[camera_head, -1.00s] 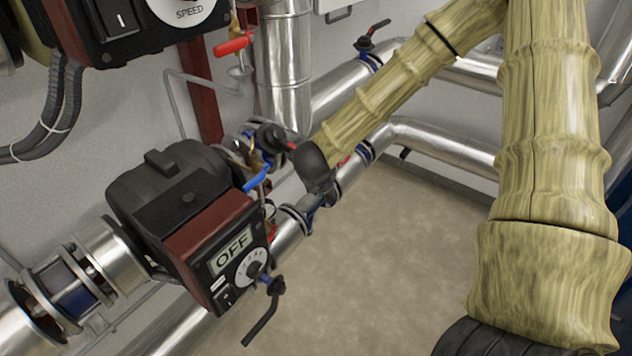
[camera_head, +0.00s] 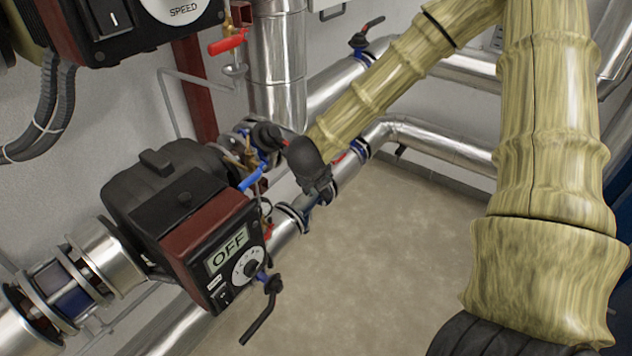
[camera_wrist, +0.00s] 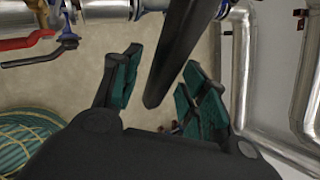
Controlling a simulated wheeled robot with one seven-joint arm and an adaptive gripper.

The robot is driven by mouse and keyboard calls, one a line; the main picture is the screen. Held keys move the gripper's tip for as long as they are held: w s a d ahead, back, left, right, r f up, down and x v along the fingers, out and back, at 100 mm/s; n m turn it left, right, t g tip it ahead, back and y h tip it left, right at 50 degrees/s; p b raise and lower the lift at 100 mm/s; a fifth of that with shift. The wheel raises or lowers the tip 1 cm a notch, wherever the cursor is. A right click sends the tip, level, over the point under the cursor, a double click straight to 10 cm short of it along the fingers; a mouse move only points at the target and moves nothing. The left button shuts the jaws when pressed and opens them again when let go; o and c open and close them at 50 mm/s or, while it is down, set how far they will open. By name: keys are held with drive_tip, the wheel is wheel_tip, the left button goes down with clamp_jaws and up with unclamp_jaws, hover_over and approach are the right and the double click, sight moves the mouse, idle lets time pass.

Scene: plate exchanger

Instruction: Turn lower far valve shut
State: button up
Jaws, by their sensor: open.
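My gripper (camera_head: 312,172) is at the pipe run beyond the "OFF" pump in the head view, where it covers most of the valve there. In the wrist view my gripper (camera_wrist: 162,68) is open, with green pads on both fingers. A black lever handle (camera_wrist: 182,42) comes down from the top edge and its end lies between the two fingers. I see gaps beside it, so the pads do not look closed on it. The lever's valve body is outside the wrist view, and I cannot tell the valve's exact angle.
The "OFF" pump (camera_head: 200,235) stands left, with a black lever valve (camera_head: 263,308) in front. Another black lever (camera_head: 368,35) is at the back. A red-handled valve (camera_wrist: 28,42) shows in the wrist view. Silver pipes (camera_wrist: 238,70) run at the right. The floor (camera_head: 390,270) is clear.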

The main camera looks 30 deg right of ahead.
drive_tip(key=v, duration=1)
drive_tip(key=shift+s+a, duration=0.1)
idle(0.3)
